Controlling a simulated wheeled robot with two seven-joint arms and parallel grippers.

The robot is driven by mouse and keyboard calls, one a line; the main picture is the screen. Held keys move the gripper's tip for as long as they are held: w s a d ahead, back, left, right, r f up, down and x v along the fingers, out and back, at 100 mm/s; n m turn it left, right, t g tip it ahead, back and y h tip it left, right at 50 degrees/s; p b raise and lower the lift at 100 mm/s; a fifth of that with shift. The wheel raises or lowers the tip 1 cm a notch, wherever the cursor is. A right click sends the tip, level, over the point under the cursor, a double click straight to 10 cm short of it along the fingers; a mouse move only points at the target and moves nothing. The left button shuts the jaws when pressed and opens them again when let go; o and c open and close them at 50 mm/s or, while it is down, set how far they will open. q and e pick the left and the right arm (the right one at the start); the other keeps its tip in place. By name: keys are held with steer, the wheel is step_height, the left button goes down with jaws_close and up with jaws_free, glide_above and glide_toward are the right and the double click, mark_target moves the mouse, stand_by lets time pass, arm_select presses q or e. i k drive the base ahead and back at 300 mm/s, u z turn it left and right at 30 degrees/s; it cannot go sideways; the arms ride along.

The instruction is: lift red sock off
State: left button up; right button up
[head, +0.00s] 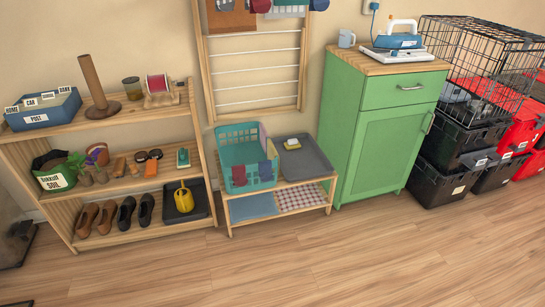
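Neither of my grippers shows in the head view.
The basket stands on a low wooden bench beside a grey tray (305,158). A shelf unit (148,232) stands left, a green cabinet (375,150) with an iron (400,40) right. Stacked black totes (440,185) and a wire crate (490,50) are far right. The front floor is clear.

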mark_target(240, 171)
steer(key=u, duration=0.35)
steer(key=i, duration=0.45)
steer(key=u, duration=0.85)
steer(key=i, duration=1)
steer(key=u, duration=0.1)
